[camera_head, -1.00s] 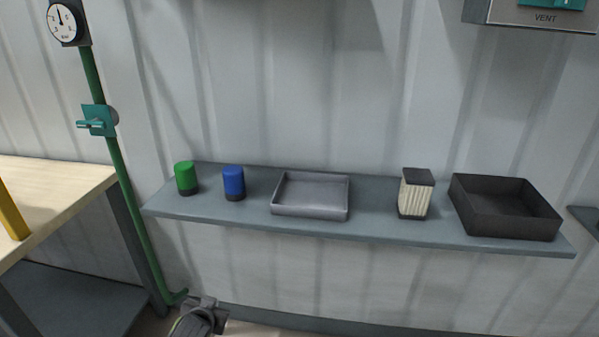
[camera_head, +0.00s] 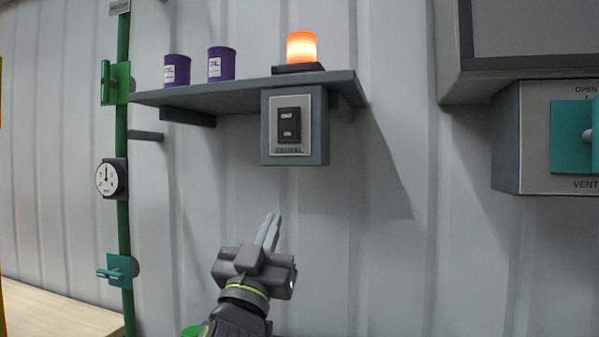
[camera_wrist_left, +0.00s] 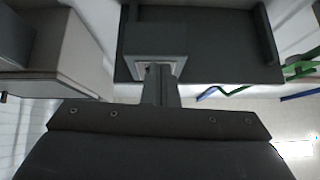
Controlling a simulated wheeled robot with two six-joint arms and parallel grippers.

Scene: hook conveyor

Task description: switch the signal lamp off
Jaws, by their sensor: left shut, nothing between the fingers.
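The signal lamp (camera_head: 301,48) glows orange on a dark base on the wall shelf. Below it, a grey switch box (camera_head: 320,135) carries a black rocker switch (camera_head: 289,126) on a light plate. My left gripper (camera_head: 270,228) is shut and empty, below the switch box and apart from it in the head view, fingers pointing up. In the left wrist view the shut fingers (camera_wrist_left: 160,78) overlap the lower part of the box (camera_wrist_left: 155,38), and the rocker is hidden there. My right gripper is not in view.
Two purple cans (camera_head: 177,70) stand on the shelf (camera_head: 240,88) left of the lamp. A green pipe with a gauge (camera_head: 110,178) and valves runs down the left. A vent box (camera_head: 535,140) with a teal handle is at right. The wall around my gripper is clear.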

